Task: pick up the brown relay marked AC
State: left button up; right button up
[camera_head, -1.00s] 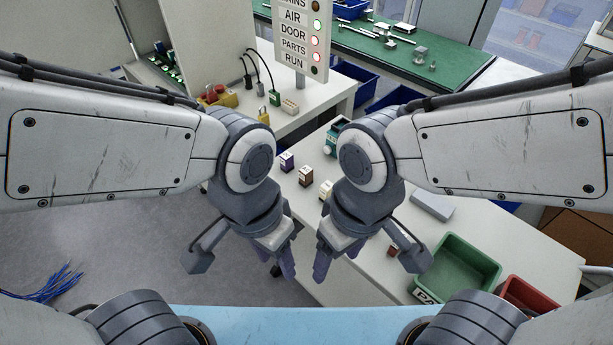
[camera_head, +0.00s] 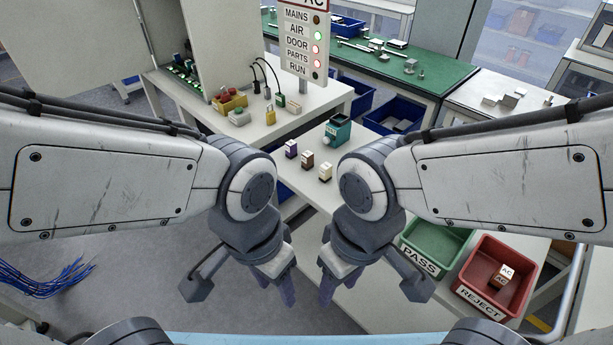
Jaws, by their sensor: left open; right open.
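A brown relay with a white top, marked AC (camera_head: 502,279), lies inside the red REJECT bin (camera_head: 462,291) at the lower right. Another brown relay with a white top (camera_head: 308,161) stands on the white table between a purple relay (camera_head: 291,149) and a cream one (camera_head: 325,172); its marking is too small to read. My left gripper (camera_head: 280,284) is open and empty, low in the middle of the view. My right gripper (camera_head: 336,284) is open and empty beside it, well left of the red bin. Neither gripper touches a relay.
A green PASS bin (camera_head: 408,243) stands left of the red bin, partly behind my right arm. A teal device (camera_head: 337,130) stands behind the relays. A signal board (camera_head: 304,43) with lamps rises at the back. Blue cables (camera_head: 45,285) lie on the floor at left.

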aim_at(308, 156)
jog(key=u, duration=0.65)
jog(key=i, duration=1.05)
jog(key=z, duration=0.45)
